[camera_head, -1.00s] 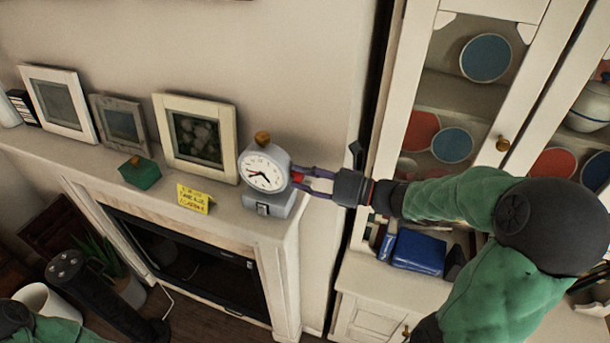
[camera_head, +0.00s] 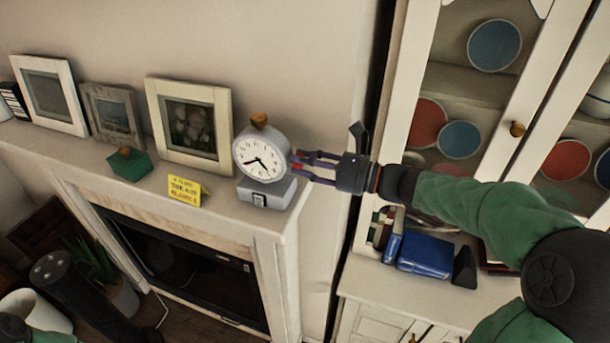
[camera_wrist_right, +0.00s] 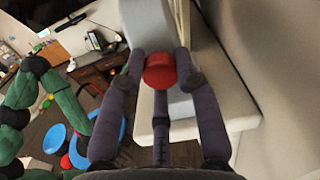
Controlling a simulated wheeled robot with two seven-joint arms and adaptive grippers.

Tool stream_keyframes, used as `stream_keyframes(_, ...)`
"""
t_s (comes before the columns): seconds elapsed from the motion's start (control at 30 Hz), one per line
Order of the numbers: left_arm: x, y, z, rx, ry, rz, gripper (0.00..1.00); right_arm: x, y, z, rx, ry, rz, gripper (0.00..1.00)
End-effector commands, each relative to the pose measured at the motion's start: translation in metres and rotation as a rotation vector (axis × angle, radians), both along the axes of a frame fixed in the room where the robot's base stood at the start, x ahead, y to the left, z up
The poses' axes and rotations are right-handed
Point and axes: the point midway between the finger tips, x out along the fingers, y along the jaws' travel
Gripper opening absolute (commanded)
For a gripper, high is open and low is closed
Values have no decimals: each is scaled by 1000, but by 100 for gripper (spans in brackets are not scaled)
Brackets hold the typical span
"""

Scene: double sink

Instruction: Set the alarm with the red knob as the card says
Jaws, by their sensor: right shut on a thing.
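The alarm clock (camera_head: 260,155) has a white round face, a grey body and an orange-brown top knob. It stands at the right end of the mantel. Its dark hands point lower left and lower right; I cannot make out a separate alarm hand. The red knob (camera_wrist_right: 160,70) is on the clock's side, between the fingers of my right gripper (camera_head: 302,163), which is shut on it. The yellow card (camera_head: 184,190) stands left of the clock; its writing is too small to read surely. My left gripper is not in view.
Picture frames (camera_head: 190,125) and a green box (camera_head: 131,163) stand on the mantel (camera_head: 225,205) left of the clock. A glass-fronted cabinet (camera_head: 515,130) with plates is on the right, with blue books (camera_head: 425,254) below. The wall is close behind the clock.

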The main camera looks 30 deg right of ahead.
Motion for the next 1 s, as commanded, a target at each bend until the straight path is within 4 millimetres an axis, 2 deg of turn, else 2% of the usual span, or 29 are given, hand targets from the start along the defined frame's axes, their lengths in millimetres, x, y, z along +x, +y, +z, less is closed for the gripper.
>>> stream_keyframes(0.03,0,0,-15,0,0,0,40,-1,0,-3,-37,-41,-1,0)
stream_keyframes(0.6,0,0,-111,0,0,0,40,-2,2,-4,-434,-381,0,0)
stream_keyframes(1.0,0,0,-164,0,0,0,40,-3,2,-2,-656,-570,1,0)
